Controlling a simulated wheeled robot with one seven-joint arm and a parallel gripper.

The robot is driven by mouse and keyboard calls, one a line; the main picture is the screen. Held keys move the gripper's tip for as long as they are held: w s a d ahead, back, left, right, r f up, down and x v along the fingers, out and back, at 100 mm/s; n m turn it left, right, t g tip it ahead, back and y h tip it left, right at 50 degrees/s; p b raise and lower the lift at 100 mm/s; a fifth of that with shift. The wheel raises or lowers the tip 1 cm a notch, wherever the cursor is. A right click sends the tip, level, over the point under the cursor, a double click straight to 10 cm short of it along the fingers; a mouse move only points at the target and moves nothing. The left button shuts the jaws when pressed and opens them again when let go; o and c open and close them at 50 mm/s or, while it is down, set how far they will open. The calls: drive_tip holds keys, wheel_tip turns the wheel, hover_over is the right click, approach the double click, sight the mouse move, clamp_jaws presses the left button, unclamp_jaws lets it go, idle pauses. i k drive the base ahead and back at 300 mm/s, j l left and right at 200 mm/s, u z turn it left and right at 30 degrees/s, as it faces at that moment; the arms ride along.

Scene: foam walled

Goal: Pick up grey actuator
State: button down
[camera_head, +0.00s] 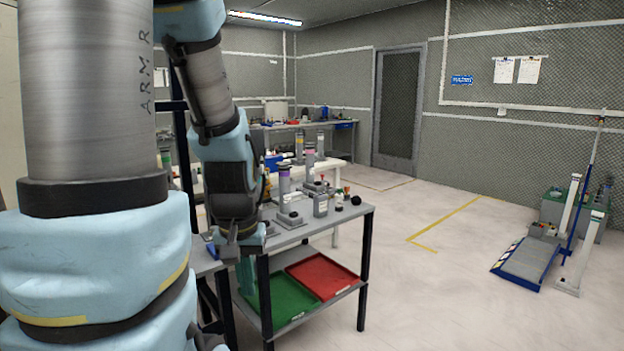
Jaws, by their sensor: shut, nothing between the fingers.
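Several upright grey cylinders with coloured bands, which look like actuators, stand on the benches. The nearest grey actuator (285,190) has a purple band and a square grey base on the near grey table (340,216). Another grey cylinder (310,162) with a pinkish band stands behind it. I cannot tell which one the task means. My gripper (247,278) hangs at the table's left front side, left of and below the nearest actuator and apart from it. It is small and partly dark here, shut and empty.
A green tray (278,301) and a red tray (324,275) lie on the lower shelf. A small grey container (320,206) and small dark items stand right of the actuator. The floor (430,300) to the right is clear, up to a blue-edged ramp (527,260).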

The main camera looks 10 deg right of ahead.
sight(313, 187)
drive_tip(key=u, duration=0.45)
drive_tip(key=l+u, duration=0.4)
drive_tip(key=i+l+u, duration=0.1)
drive_tip(key=l+u, duration=0.75)
drive_tip(key=k+l, duration=0.1)
drive_tip(key=l, duration=0.35)
drive_tip(key=l+u, duration=0.1)
drive_tip(key=l, duration=0.3)
drive_tip(key=k+l, duration=0.2)
drive_tip(key=l, duration=0.25)
drive_tip(key=k+l+u, duration=0.1)
drive_tip(key=l, duration=0.3)
drive_tip(key=k+l, duration=0.1)
drive_tip(key=l, duration=0.35)
drive_tip(key=i+l, duration=0.15)
drive_tip(key=i, duration=0.25)
drive_tip(key=u, duration=0.05)
